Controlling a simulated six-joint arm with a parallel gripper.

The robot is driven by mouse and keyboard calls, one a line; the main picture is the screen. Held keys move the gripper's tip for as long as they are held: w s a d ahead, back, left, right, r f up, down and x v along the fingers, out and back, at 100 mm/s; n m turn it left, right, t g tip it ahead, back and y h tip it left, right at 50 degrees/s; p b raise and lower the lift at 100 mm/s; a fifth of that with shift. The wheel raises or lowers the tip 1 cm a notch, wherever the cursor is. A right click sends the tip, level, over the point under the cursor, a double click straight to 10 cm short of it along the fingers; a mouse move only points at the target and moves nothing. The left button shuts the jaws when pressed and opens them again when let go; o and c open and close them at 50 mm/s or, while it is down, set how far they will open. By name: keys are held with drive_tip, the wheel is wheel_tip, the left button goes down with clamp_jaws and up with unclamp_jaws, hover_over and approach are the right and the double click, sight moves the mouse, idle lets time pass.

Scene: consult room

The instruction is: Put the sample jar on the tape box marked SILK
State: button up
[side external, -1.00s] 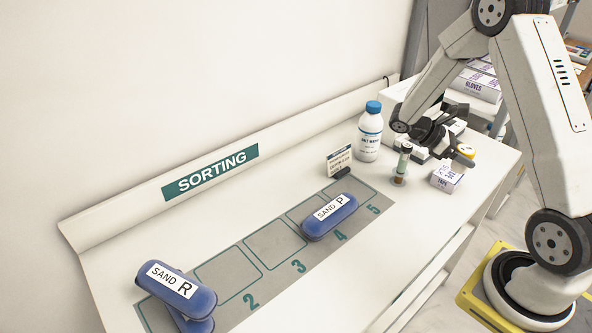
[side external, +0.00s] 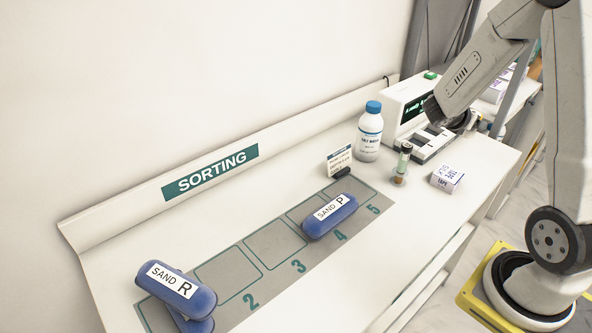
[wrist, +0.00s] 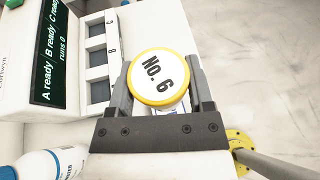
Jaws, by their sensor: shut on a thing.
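The sample jar (wrist: 158,78) shows in the wrist view, with a white lid marked No. 6 and a yellow rim. My gripper (wrist: 160,72) is shut on it, one finger on each side. In the side view my gripper (side external: 464,121) is mostly hidden behind my arm near the machine, and I cannot make out the jar there. A small white tape box (side external: 447,178) with purple print stands near the table's right edge. Its print is too small to read surely as SILK. Its top is bare.
A white machine (side external: 408,105) with a green display stands at the back. A blue-capped bottle (side external: 369,132), a small vial (side external: 402,164) and a sign card (side external: 339,160) stand left of the tape box. Blue sand bags (side external: 330,217) lie on the numbered mat (side external: 237,275).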

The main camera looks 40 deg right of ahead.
drive_tip(key=shift+w+d+r+n+t, duration=0.15)
drive_tip(key=shift+w+r+n+t, duration=0.15)
drive_tip(key=shift+n, duration=0.1)
hover_over(449, 173)
drive_tip(key=shift+f, duration=2.9)
drive_tip(key=shift+f, duration=0.1)
drive_tip(key=shift+f, duration=2.15)
drive_tip(key=shift+f, duration=0.1)
drive_tip(key=shift+f, duration=1.65)
drive_tip(key=o, duration=1.3)
drive_tip(key=shift+f, duration=0.15)
drive_tip(key=shift+c, duration=0.2)
